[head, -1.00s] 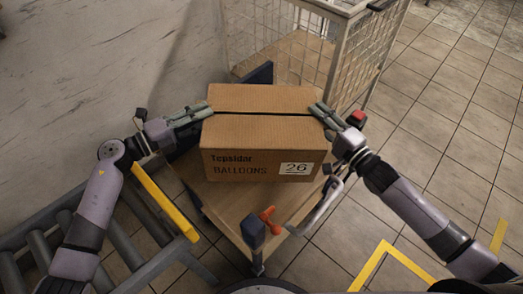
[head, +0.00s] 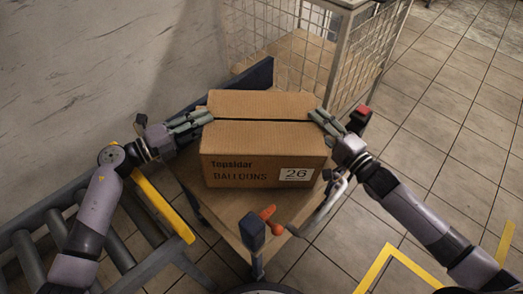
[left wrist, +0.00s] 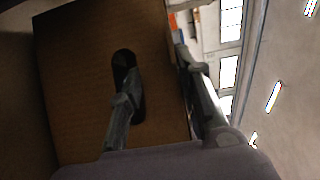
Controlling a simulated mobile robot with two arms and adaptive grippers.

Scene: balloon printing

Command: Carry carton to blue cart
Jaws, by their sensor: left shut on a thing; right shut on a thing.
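The brown carton (head: 262,150), printed "BALLOONS" with a white "26" label, is upright over the wooden deck of the blue cart (head: 240,222). Whether its base touches the deck is hidden. My left gripper (head: 205,119) is shut on the carton's left side, and my right gripper (head: 322,117) is shut on its right side. In the left wrist view, one finger of the left gripper enters the dark handle hole of the carton (left wrist: 75,85), and the other stays outside along the wall's edge. The right fingertips are partly hidden by the carton.
A wire mesh cage trolley (head: 345,60) stands close behind the carton. A roller conveyor (head: 40,250) with a yellow edge is at the lower left. A pale wall (head: 90,70) is on the left. An orange knob (head: 267,212) is at the cart's near end. Tiled floor (head: 460,110) is open on the right.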

